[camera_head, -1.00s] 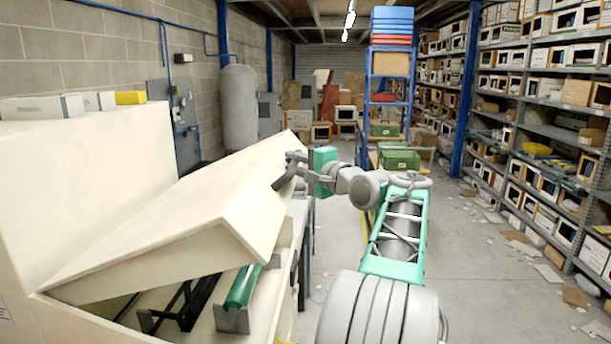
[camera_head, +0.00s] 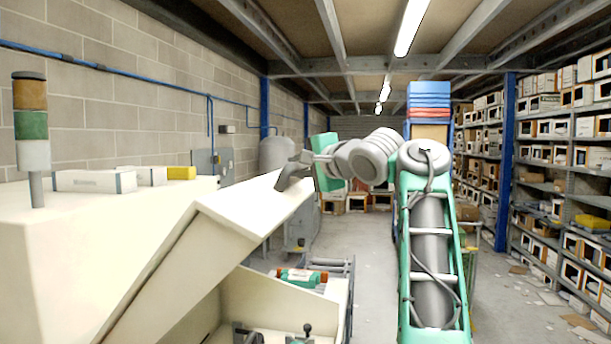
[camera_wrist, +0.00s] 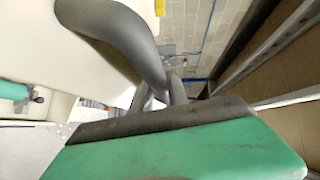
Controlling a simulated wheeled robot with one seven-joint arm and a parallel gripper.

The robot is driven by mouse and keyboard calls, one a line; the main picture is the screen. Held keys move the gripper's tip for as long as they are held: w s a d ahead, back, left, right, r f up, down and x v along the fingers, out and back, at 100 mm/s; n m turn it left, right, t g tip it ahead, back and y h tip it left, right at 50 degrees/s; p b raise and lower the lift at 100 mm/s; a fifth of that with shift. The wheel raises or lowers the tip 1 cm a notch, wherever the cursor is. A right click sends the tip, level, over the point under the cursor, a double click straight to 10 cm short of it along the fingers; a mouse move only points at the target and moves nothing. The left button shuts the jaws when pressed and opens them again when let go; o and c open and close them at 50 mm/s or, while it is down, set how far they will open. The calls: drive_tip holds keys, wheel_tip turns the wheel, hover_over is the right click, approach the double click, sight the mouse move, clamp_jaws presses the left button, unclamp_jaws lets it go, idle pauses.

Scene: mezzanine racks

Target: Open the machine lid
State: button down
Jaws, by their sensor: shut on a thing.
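The cream machine (camera_head: 60,260) fills the left of the head view. Its lid (camera_head: 190,245) is raised and tilted, with its right edge high and an open gap beneath. My gripper (camera_head: 292,172) is at the lid's upper right edge, shut on the lid's dark grey curved handle (camera_wrist: 130,38). In the wrist view the handle runs from the cream lid (camera_wrist: 60,40) down to the gripper; the fingertips are partly hidden behind the green gripper body. Inside the machine, fittings (camera_head: 275,335) show below the lid.
A signal light (camera_head: 30,125) stands on the machine's left. White boxes (camera_head: 95,181) and a yellow box (camera_head: 181,173) lie on its top. A blue rack (camera_head: 428,105) stands behind my arm.

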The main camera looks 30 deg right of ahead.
drive_tip(key=c, duration=1.3)
unclamp_jaws()
drive_tip(key=s+r, duration=0.1)
drive_tip(key=s, duration=0.6)
drive_tip(key=shift+s+d+b, duration=0.3)
drive_tip(key=shift+s+d, duration=0.05)
